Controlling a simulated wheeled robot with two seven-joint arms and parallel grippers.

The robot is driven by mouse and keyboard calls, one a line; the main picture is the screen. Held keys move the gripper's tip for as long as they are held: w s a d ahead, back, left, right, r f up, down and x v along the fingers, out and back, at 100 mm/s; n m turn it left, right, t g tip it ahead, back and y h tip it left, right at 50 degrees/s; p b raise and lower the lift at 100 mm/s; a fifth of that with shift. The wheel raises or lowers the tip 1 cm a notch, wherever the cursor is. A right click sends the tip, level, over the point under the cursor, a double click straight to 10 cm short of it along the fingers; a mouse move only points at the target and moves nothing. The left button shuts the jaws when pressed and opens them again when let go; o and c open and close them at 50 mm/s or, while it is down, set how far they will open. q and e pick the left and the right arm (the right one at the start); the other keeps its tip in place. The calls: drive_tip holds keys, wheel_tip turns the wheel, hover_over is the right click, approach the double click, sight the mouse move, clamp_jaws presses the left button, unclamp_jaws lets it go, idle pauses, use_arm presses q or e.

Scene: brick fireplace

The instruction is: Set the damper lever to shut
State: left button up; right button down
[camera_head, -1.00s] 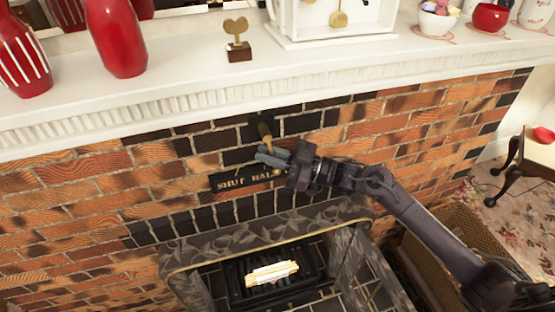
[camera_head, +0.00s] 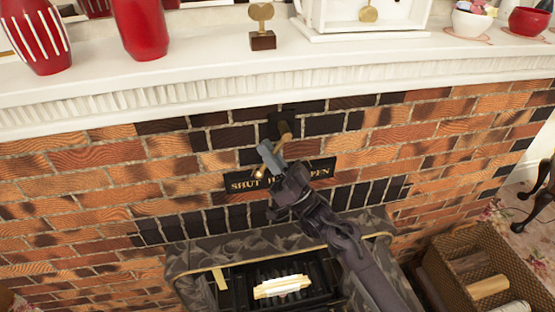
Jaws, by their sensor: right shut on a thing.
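The damper lever (camera_head: 285,130) hangs from a dark mount on the brick chimney breast. It slants down and to the left. A small brass tip (camera_head: 259,172) shows just above the right end of the word SHUT on the black label plate (camera_head: 241,184). My right gripper (camera_head: 268,158) is shut on the lever and hides its middle part. The word OPEN shows at the plate's right end; the gripper covers most of the middle word. My left gripper is not in view.
A white mantel (camera_head: 200,85) juts out above the lever, bearing red vases (camera_head: 142,28) and a small brass ornament (camera_head: 262,38). Below is the firebox surround (camera_head: 210,252) with a grate. A wicker basket (camera_head: 465,265) with logs stands at the lower right.

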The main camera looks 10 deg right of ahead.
drive_tip(key=shift+a+f+m+t+h, duration=0.2)
drive_tip(key=shift+a+m+t+h, duration=0.15)
drive_tip(key=shift+m, duration=0.25)
drive_tip(key=c, duration=1.9)
unclamp_jaws()
drive_tip(key=shift+c, duration=0.2)
drive_tip(key=shift+o, duration=0.9)
drive_tip(key=shift+a, duration=0.2)
drive_tip(key=b+v, duration=0.2)
drive_tip(key=v, duration=0.5)
drive_tip(key=shift+s, duration=0.15)
drive_tip(key=shift+f, duration=0.1)
